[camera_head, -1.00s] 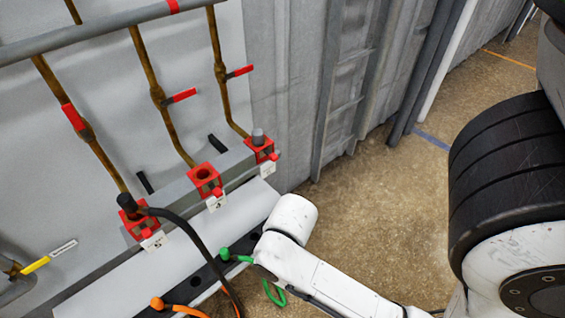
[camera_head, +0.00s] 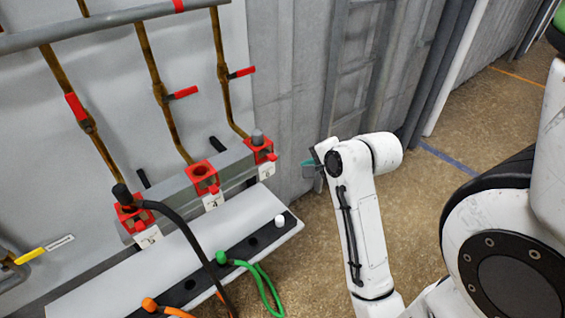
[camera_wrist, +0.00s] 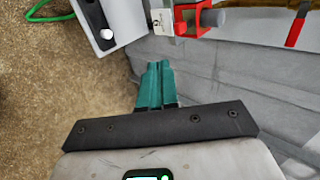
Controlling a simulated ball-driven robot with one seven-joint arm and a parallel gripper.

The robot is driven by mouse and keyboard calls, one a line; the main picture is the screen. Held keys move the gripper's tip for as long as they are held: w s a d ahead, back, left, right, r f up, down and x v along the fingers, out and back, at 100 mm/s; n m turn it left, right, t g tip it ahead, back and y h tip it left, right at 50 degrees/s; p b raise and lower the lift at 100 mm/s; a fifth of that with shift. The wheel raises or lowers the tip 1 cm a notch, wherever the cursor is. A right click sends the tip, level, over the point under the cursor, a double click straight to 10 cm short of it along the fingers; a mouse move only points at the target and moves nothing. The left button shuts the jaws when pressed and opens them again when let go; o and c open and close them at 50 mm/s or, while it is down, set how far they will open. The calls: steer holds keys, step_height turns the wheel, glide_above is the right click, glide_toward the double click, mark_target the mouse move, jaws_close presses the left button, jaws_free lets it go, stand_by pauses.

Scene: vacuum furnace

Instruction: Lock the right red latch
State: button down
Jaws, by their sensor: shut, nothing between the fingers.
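The right red latch (camera_head: 261,150) is at the right end of the grey block on the wall panel, around a grey plug (camera_head: 257,137) that stands up from it. In the wrist view part of the red latch (camera_wrist: 194,17) shows at the top edge, beside its white label. I cannot tell from these views whether it is locked. My gripper (camera_head: 308,166), with teal fingers, is to the right of the latch and apart from it. In the wrist view my gripper (camera_wrist: 158,68) is shut and empty, its fingertips pointing toward the panel.
Two more red latches stand left: the middle one (camera_head: 202,176) is empty, the left one (camera_head: 131,214) has a black hose plug. The shelf below holds a white plug (camera_head: 280,221), a green plug (camera_head: 221,257) and an orange plug (camera_head: 149,304).

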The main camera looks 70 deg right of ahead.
steer(key=shift+w, duration=0.1)
glide_toward(274, 158)
steer(key=f+x, duration=0.1)
steer(key=x, duration=0.6)
steer(key=shift+s+a, duration=0.15)
steer(key=shift+s, duration=0.3)
steer(key=shift+r+p, duration=0.1)
steer(key=shift+p, duration=0.2)
steer(key=shift+w+d+r+p, duration=0.15)
steer(key=shift+w+d+p, duration=0.1)
steer(key=shift+w+p, duration=0.15)
steer(key=shift+w+d, duration=0.2)
steer(key=shift+w, duration=0.15)
